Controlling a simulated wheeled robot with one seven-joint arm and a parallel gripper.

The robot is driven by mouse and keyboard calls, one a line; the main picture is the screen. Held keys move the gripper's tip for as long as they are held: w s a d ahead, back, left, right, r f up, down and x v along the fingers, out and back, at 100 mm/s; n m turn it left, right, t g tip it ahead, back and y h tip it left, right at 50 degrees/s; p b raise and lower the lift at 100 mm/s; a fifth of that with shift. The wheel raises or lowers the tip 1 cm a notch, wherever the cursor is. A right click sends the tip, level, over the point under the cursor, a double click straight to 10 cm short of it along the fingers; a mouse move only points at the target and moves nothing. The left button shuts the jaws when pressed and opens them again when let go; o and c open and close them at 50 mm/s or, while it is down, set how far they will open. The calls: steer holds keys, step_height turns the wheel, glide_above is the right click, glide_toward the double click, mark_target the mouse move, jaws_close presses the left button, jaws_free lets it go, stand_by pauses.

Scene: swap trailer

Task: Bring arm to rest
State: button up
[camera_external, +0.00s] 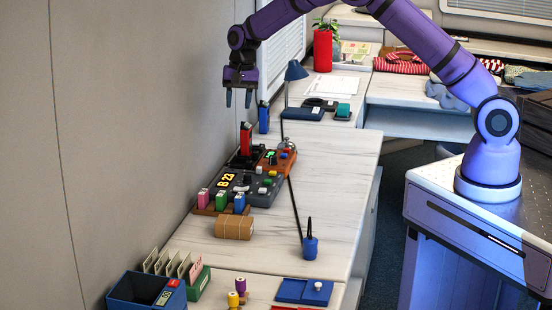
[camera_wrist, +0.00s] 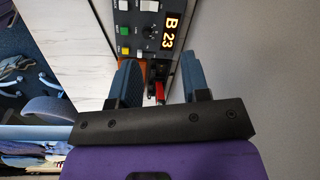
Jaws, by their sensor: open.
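My purple arm arches from its base at the right to above the left side of the desk (camera_external: 335,205). My gripper (camera_external: 239,98) points down, open and empty, in the air above the far end of the dark control panel. In the wrist view my gripper (camera_wrist: 160,75) shows its two blue-grey fingers apart with nothing held between them. A red object (camera_wrist: 159,91) shows below, in the gap between the fingers. The control panel (camera_external: 226,194) has a lit display reading B 23, which also shows in the wrist view (camera_wrist: 172,28).
Near the gripper stand a red upright device (camera_external: 246,139) and a blue one (camera_external: 264,117). A blue lamp (camera_external: 295,72) and a red plant pot (camera_external: 322,50) stand farther back. The wall (camera_external: 150,130) is close on the left. The desk's right side is mostly clear.

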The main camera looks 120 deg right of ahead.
steer(key=shift+w+a+r, duration=0.15)
steer(key=shift+a+r, duration=0.05)
steer(key=shift+r, duration=0.05)
stand_by(0.5)
steer(key=w+a+r+n+t, duration=0.1)
steer(key=w+a+r+n, duration=0.2)
steer(key=a+r, duration=0.45)
steer(key=w+a+r+n, duration=0.2)
steer(key=a+r, duration=0.4)
steer(key=a, duration=0.3)
steer(key=s+a+r+n+t, duration=0.1)
steer(key=a+r+n, duration=0.25)
steer(key=a, duration=0.55)
steer(key=a+r+n, duration=0.2)
steer(key=a+r, duration=0.3)
steer(key=a, duration=0.4)
steer(key=s+a+r+n+t, duration=0.1)
steer(key=s+a+r+n, duration=0.15)
steer(key=s+a, duration=0.45)
steer(key=s+a+r+n, duration=0.1)
steer(key=s+a+n, duration=0.25)
steer(key=a, duration=0.65)
steer(key=s+a+f+n+t, duration=0.1)
steer(key=s+a+n, duration=0.5)
steer(key=s, duration=0.6)
steer(key=a+f, duration=0.1)
steer(key=a, duration=0.1)
steer(key=shift+a+f+n, duration=0.3)
steer(key=shift+a+n, duration=0.05)
